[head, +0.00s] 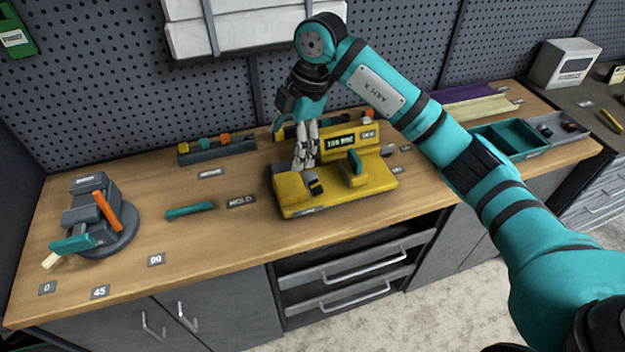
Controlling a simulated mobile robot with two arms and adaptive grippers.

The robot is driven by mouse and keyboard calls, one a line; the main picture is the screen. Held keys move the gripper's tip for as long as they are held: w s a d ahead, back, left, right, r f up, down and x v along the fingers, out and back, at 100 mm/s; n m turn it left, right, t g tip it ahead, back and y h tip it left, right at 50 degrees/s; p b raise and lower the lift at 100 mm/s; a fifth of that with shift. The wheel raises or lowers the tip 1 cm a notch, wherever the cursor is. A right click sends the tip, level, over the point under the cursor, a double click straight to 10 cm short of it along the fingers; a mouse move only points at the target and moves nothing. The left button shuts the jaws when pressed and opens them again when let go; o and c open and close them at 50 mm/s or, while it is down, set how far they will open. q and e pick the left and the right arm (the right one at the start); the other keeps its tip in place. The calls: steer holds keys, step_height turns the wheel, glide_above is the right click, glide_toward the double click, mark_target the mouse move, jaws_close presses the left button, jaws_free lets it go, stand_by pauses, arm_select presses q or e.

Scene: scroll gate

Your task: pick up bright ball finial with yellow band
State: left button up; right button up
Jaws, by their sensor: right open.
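My right gripper (304,163) points down over the left part of the yellow machine (345,188), its fingers apart. A small dark and light-grey piece (314,184) sits on the machine just below and right of the fingertips; I cannot tell if they touch. No bright ball with a yellow band can be made out clearly. A dark rack (217,152) at the back left holds several small coloured pieces, too small to identify. A second rack behind the machine is partly hidden by my gripper. My left gripper is not in view.
A grey fixture with an orange lever (107,211) stands at the left. A teal bar (190,211) lies beside the HOLD label (241,201). Teal trays (512,139) are at the right. A pegboard (110,100) closes off the back. The front left bench top is mostly clear.

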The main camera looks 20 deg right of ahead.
steer(key=d+r+m+h, duration=0.2)
steer(key=d+h, duration=0.1)
steer(key=d, duration=0.3)
steer(key=p, duration=0.4)
glide_above(315, 178)
steer(key=f, duration=1.1)
steer(key=shift+s+f, duration=0.25)
steer(key=shift+s, duration=0.15)
steer(key=f+p, duration=0.2)
steer(key=f, duration=0.1)
steer(key=f+p, duration=0.1)
steer(key=shift+w+f, duration=0.3)
steer(key=shift+f, duration=0.4)
steer(key=c, duration=1.5)
steer(key=shift+w, duration=0.1)
steer(key=shift+r, duration=0.15)
